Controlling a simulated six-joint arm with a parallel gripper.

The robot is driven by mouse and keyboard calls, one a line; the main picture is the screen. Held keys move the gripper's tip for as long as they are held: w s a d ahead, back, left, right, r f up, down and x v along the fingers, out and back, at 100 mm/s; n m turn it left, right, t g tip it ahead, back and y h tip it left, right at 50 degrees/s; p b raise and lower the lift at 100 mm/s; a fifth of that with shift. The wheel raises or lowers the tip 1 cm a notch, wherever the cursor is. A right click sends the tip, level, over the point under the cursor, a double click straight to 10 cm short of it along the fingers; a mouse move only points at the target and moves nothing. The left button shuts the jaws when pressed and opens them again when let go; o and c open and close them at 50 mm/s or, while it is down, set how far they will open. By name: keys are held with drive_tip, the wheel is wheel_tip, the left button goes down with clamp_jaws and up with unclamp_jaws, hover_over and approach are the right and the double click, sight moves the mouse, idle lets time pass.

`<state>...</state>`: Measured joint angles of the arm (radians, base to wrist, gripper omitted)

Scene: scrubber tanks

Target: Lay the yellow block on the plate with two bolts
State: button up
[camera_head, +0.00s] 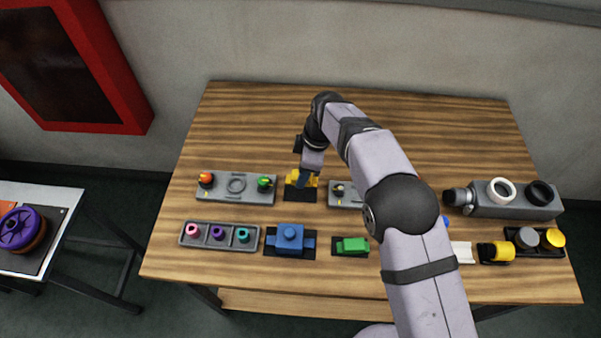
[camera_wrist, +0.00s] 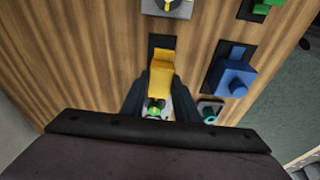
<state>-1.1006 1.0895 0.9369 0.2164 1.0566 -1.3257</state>
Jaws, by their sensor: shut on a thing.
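The yellow block (camera_head: 297,176) is at a dark square mat (camera_head: 300,194) in the middle of the table. My gripper (camera_head: 306,181) points down and is shut on the block; in the wrist view the yellow block (camera_wrist: 161,75) lies between the dark fingers. I cannot tell whether it touches the mat. A grey plate (camera_head: 222,195) just left of it carries an orange and a green bolt-like knob at its ends and a ring between them. A second grey plate (camera_head: 345,202) to the right shows one pale knob; my arm hides its right part.
In front are a tray (camera_head: 186,243) with pink, purple and teal rings, a blue block (camera_head: 290,238) and a green block (camera_head: 352,245), both on dark mats. A grey housing (camera_head: 515,208) and yellow parts stand at the right. The table's back is largely clear.

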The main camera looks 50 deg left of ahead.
drive_tip(key=w+d+r+m+p, duration=0.1)
drive_tip(key=w+d+r, duration=0.1)
drive_tip(key=w, duration=0.3)
drive_tip(key=w+d+r+m, duration=0.1)
drive_tip(key=w+d+r, duration=0.15)
drive_tip(key=w, duration=0.25)
drive_tip(key=w+d+n, duration=0.2)
drive_tip(key=d, duration=0.5)
drive_tip(key=shift+f+p, duration=0.35)
drive_tip(key=shift+f, duration=0.05)
drive_tip(key=shift+f, duration=0.15)
drive_tip(key=shift+f+b, duration=1.8)
drive_tip(key=shift+f, duration=1.05)
drive_tip(key=shift+f+b, duration=1.3)
